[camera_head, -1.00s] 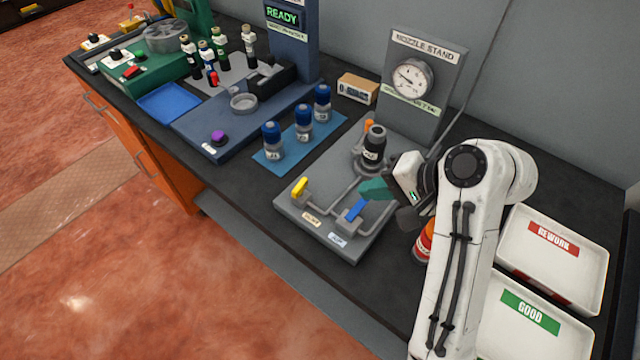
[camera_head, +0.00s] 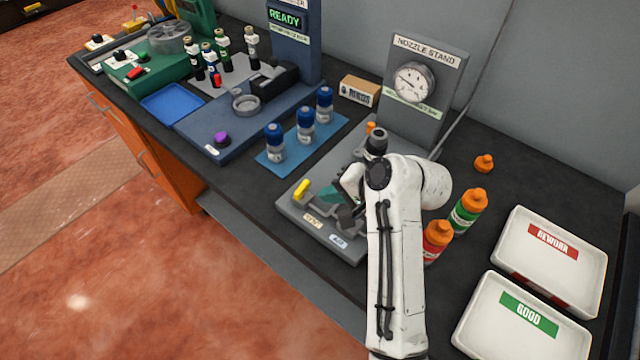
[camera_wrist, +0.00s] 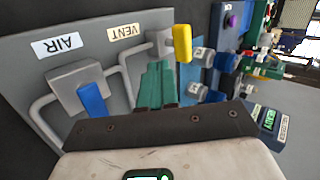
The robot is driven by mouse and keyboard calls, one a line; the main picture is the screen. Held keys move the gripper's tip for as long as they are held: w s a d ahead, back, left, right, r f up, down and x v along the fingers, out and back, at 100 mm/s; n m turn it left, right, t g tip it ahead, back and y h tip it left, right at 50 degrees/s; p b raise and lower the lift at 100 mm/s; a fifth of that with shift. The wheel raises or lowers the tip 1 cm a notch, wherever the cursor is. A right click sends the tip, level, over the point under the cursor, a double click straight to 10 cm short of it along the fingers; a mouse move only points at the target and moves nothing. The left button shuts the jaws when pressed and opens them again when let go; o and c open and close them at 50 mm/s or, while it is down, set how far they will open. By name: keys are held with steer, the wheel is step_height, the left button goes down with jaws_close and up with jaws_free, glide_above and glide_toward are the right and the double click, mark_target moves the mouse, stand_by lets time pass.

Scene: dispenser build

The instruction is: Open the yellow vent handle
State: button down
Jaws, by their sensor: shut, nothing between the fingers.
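The yellow vent handle (camera_head: 301,190) stands at the left of the nozzle stand's grey base (camera_head: 292,209). In the wrist view the yellow handle (camera_wrist: 182,43) is on its valve beside the VENT label (camera_wrist: 126,32). My gripper (camera_head: 330,192) has green fingers, shut together and empty. In the wrist view the fingers (camera_wrist: 158,85) point toward the vent valve, just left of and below the yellow handle; I cannot tell whether they touch it. The blue air handle (camera_wrist: 93,99) is left of the fingers. My arm hides it in the head view.
Blue-capped bottles (camera_head: 305,127) stand on a blue mat left of the stand. Red (camera_head: 437,242) and green (camera_head: 467,212) bottles with orange caps stand right of my arm, near the REWORK (camera_head: 550,250) and GOOD (camera_head: 520,315) trays. A gauge (camera_head: 414,82) is behind.

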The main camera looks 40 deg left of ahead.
mark_target(309, 187)
steer(key=shift+a+r, duration=0.1)
steer(key=shift+a, duration=1.3)
steer(key=shift+w+a+n+g, duration=0.15)
steer(key=shift+w+n+g, duration=0.1)
steer(key=shift+n+g, duration=0.55)
steer(key=shift+w+a+n+g+h, duration=0.2)
steer(key=shift+n+g+h, duration=0.15)
steer(key=shift+n, duration=0.45)
steer(key=shift+w+a, duration=0.5)
steer(key=shift+a, duration=0.05)
steer(key=shift+w+a, duration=0.2)
steer(key=shift+a, duration=1)
steer(key=shift+a, duration=0.1)
steer(key=shift+s+r+p, duration=0.15)
steer(key=shift+s+p, duration=0.05)
steer(key=shift+p, duration=0.4)
